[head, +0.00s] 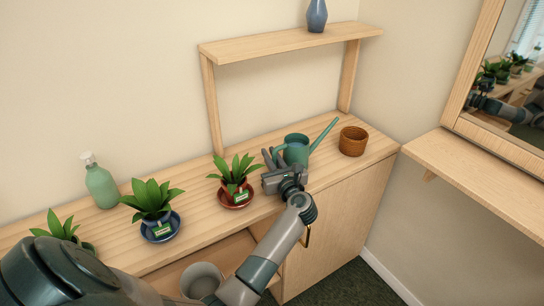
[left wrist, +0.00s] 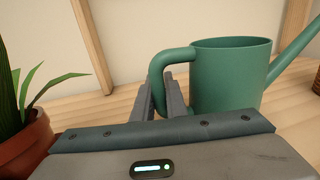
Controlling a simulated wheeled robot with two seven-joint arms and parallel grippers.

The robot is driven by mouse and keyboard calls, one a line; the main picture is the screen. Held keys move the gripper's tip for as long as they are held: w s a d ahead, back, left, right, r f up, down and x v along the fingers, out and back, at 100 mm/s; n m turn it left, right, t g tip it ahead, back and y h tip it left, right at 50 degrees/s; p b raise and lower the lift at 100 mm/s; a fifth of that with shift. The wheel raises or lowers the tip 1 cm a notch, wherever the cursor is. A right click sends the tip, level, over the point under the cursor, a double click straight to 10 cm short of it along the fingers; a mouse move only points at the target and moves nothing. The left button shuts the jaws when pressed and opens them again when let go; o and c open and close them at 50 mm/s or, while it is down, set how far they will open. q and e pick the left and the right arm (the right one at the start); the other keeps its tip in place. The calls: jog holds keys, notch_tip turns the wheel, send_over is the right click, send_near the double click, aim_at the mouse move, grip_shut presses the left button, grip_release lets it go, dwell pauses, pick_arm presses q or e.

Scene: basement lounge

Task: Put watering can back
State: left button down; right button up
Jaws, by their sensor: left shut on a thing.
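The green watering can (head: 297,150) is at the right part of the wooden cabinet top, upright, its spout pointing up to the right. It also shows in the left wrist view (left wrist: 232,75). My left gripper (head: 272,158) reaches in from the front and is shut on the can's handle, the fingers (left wrist: 165,92) on either side of its lower part. The can's base is partly hidden by my gripper, so I cannot tell whether it touches the top. My right gripper is not in view.
A plant in a red pot (head: 236,192) stands close left of my gripper. A raised shelf (head: 285,44) with a blue vase (head: 317,15) is behind.

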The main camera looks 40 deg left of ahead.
pick_arm(q)
jog(key=shift+w+f, duration=0.1)
jog(key=shift+f, duration=0.05)
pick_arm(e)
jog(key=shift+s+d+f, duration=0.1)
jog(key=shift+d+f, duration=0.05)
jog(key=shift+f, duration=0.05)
pick_arm(q)
jog(key=c, duration=1.8)
grip_release()
jog(key=shift+o, duration=0.2)
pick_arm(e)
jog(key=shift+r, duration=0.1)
pick_arm(q)
jog(key=shift+r, duration=0.25)
jog(key=b+v, duration=0.2)
jog(key=v, duration=0.9)
jog(key=shift+d+f, duration=0.15)
jog(key=shift+d, duration=0.05)
jog(key=shift+s+d, duration=0.25)
jog(key=shift+s, duration=0.1)
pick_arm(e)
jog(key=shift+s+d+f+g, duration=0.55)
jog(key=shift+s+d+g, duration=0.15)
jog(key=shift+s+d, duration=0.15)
